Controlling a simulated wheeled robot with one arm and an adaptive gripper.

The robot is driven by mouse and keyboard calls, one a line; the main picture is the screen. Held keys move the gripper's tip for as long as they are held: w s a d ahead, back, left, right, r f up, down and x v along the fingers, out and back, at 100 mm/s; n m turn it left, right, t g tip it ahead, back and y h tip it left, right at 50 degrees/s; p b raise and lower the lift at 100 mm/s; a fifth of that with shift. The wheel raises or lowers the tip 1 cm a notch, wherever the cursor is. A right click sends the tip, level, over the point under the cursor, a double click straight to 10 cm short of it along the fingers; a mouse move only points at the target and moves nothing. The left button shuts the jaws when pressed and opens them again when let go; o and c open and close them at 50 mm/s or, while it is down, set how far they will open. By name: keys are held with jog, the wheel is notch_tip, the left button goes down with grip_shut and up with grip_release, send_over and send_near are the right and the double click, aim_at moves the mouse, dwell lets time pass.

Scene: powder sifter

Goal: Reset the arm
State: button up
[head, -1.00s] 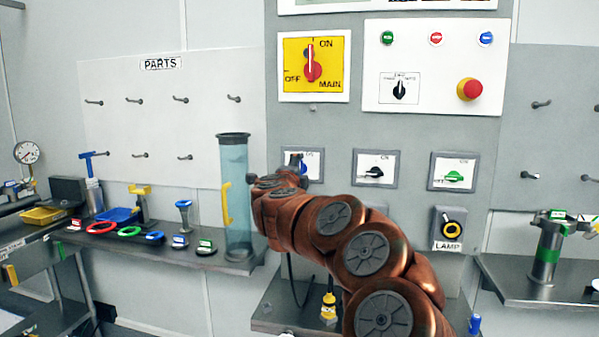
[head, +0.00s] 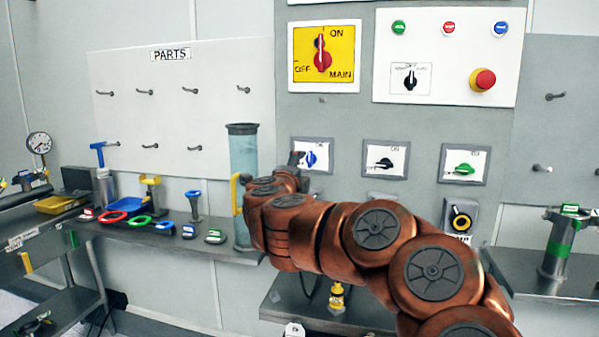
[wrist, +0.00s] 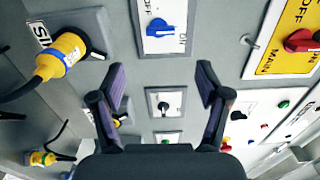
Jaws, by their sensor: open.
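My gripper (wrist: 162,100) is open and empty in the wrist view, its two dark fingers spread apart before the grey panel. Between and beyond the fingers are the blue knob (wrist: 160,28) and the black knob (wrist: 164,106), each on a white plate. In the head view my copper arm reaches from the lower right toward the panel. Its far end is beside the blue knob (head: 310,158) and the clear blue cylinder (head: 243,150). The fingers are mostly hidden there behind the arm; I cannot tell whether they touch anything.
The black knob (head: 385,162) and green knob (head: 464,168) are right of the arm's end. The yellow main switch (head: 323,55) and red stop button (head: 482,80) are above. A shelf (head: 170,240) with small parts is left. A yellow plug (wrist: 62,55) with cable shows in the wrist view.

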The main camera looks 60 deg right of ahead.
dwell(0.4)
